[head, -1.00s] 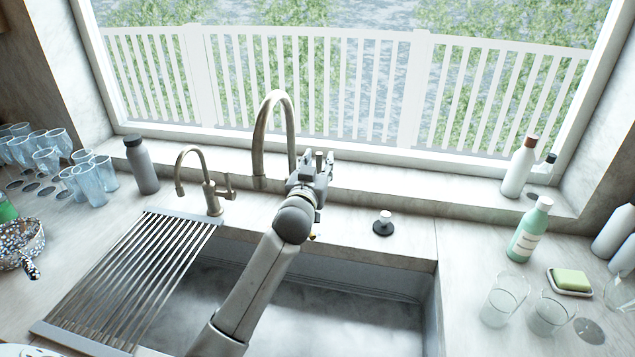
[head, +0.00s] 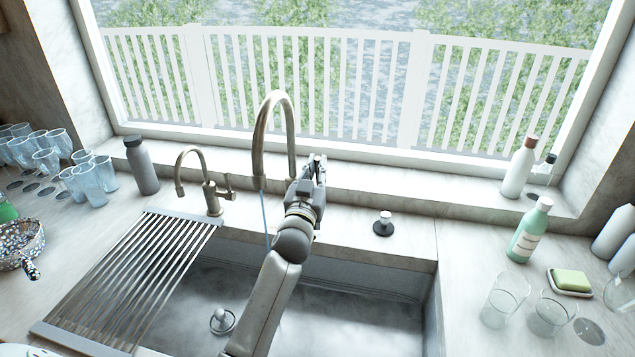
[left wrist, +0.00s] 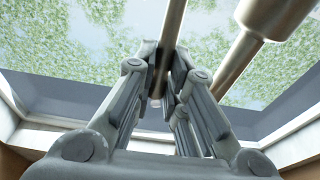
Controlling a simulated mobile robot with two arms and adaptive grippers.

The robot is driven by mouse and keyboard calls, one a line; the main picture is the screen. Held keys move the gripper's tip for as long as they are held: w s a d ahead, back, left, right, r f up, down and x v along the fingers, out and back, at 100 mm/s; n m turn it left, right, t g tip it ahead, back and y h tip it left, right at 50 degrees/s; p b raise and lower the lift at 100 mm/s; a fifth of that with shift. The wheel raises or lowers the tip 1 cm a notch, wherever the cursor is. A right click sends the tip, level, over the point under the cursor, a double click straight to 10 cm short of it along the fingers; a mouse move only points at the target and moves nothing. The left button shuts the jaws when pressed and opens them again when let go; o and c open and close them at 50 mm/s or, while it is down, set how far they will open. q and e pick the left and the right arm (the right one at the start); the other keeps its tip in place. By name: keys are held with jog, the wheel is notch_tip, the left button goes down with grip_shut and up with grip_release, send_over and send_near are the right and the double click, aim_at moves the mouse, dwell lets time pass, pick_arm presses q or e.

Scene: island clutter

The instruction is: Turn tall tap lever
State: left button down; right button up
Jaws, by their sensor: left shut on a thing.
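The tall tap (head: 291,125) stands behind the sink, with its high curved spout. A thin blue stream of water (head: 265,215) runs from the spout down toward the sink. My left gripper (head: 316,166) is just right of the tap, above the back counter. In the left wrist view, my left gripper (left wrist: 160,85) is shut on the tap's lever (left wrist: 173,25), a thin metal rod between the fingers. A thicker metal tube of the tap (left wrist: 240,60) shows to its right. The head view hides the lever behind my gripper. My right gripper is out of view.
A small tap (head: 210,190) stands to the left, beside a slatted drying rack (head: 135,265) over the sink. The window sill (head: 400,180) runs behind. Glasses and bottles stand at both sides.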

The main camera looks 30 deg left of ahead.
pick_arm(q)
jog(key=shift+s, duration=0.1)
jog(key=shift+s+d+f+t, duration=0.15)
jog(key=shift+s+f+t, duration=0.3)
jog(key=shift+t, duration=0.45)
jog(key=shift+s+r, duration=0.1)
jog(key=c, duration=1.6)
grip_release()
jog(key=shift+c, duration=0.2)
jog(key=shift+r, duration=0.1)
jog(key=shift+w+a+r+g, duration=0.2)
jog(key=shift+w+r+g, duration=0.15)
jog(key=shift+w+g, duration=0.35)
jog(key=shift+w+a+r+g+h, duration=0.15)
jog(key=shift+w+g, duration=0.2)
jog(key=shift+g, duration=0.25)
jog(key=shift+w+a+r+g+h, duration=0.15)
jog(key=shift+w+g, duration=0.2)
jog(key=shift+g, duration=0.25)
jog(key=shift+w+d+f+g, duration=0.1)
jog(key=shift+w+f+g, duration=0.05)
jog(key=shift+f+g, duration=0.15)
